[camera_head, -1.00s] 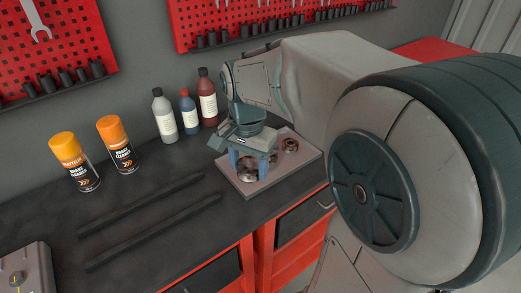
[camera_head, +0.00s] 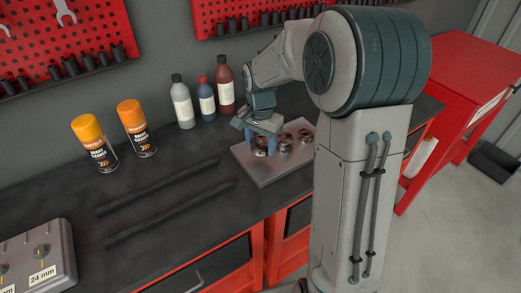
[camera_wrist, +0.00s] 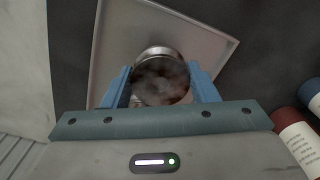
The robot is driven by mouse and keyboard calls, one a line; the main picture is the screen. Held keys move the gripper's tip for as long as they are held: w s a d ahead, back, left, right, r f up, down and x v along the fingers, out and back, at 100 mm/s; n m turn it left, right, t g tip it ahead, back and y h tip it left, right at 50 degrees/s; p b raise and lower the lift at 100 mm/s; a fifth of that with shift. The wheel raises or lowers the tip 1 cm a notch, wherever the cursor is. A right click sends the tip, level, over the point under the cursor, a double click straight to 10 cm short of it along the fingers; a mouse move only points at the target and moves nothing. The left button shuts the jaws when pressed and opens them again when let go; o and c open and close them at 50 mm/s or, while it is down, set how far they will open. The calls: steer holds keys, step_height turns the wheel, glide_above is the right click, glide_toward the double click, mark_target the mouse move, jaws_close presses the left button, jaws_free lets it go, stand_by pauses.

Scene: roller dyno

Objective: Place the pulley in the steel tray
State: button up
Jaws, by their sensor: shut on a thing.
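The pulley (camera_wrist: 160,78) is a round, brown and steel-coloured part between the blue fingers of my gripper (camera_wrist: 161,86) in the wrist view. My gripper (camera_head: 265,143) is shut on it at the back left of the steel tray (camera_head: 265,177) in the head view. The tray is a flat, shallow, grey rectangle; its rim also shows in the wrist view (camera_wrist: 208,30). The pulley is over the tray floor; I cannot tell whether it touches it. The fingers hide part of its sides.
Other round metal parts (camera_head: 286,144) sit in the tray, right of my gripper. Several bottles (camera_head: 183,105) stand behind and left of the tray. Two orange-capped spray cans (camera_head: 137,130) stand farther left. Dark bars (camera_head: 170,212) lie on the bench; a grey case (camera_head: 37,258) is front left.

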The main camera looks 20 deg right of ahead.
mark_target(260, 145)
steer(key=shift+f, duration=1.65)
steer(key=shift+f, duration=0.2)
steer(key=o, duration=1.2)
